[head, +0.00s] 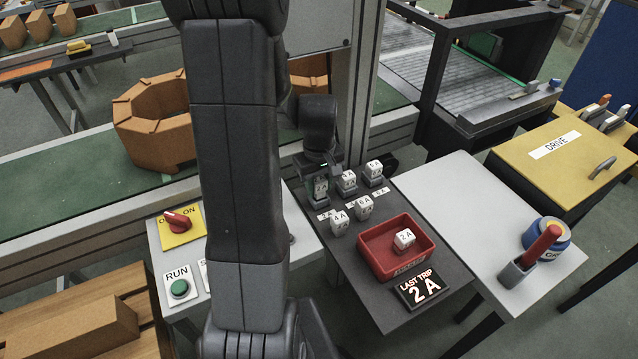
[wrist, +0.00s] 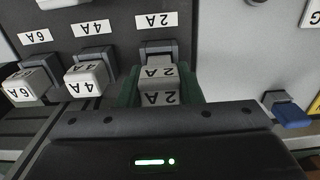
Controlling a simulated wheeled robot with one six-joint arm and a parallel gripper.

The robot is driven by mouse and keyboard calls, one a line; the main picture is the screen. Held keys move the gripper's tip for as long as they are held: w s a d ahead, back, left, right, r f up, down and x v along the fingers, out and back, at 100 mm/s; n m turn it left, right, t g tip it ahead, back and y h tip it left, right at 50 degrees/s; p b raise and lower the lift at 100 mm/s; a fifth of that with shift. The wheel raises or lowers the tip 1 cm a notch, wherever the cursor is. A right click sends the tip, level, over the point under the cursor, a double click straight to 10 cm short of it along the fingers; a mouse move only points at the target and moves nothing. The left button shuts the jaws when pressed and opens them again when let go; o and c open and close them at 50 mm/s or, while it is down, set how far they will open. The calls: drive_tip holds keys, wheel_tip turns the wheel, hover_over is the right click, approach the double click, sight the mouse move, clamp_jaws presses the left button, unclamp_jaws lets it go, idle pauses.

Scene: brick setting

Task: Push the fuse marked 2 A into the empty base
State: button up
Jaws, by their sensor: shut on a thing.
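My gripper (head: 319,178) is at the left end of the row of bases on the dark board. In the wrist view its green fingers (wrist: 158,92) are shut on a white fuse marked 2 A (wrist: 158,72), which also shows in the head view (head: 321,188). The fuse is at the grey base (wrist: 158,48) beside the 2 A label (wrist: 157,19). How far in it sits I cannot tell. The fuses marked 4 A (wrist: 88,75) and 6 A (wrist: 27,85) stand in the neighbouring bases.
Loose fuses 4 A (head: 339,226) and 6 A (head: 364,208) stand on the board. A red tray (head: 372,262) holds another 2 A fuse (head: 404,240). A LAST TRIP 2 A display (head: 422,288) stands in front. A blue part (wrist: 291,113) is right of the fingers.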

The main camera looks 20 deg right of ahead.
drive_tip(key=shift+f+b, duration=0.35)
drive_tip(key=shift+f, duration=0.25)
drive_tip(key=o, duration=1.5)
drive_tip(key=shift+c, duration=0.2)
drive_tip(key=shift+r+p, duration=2.3)
drive_tip(key=shift+r, duration=0.75)
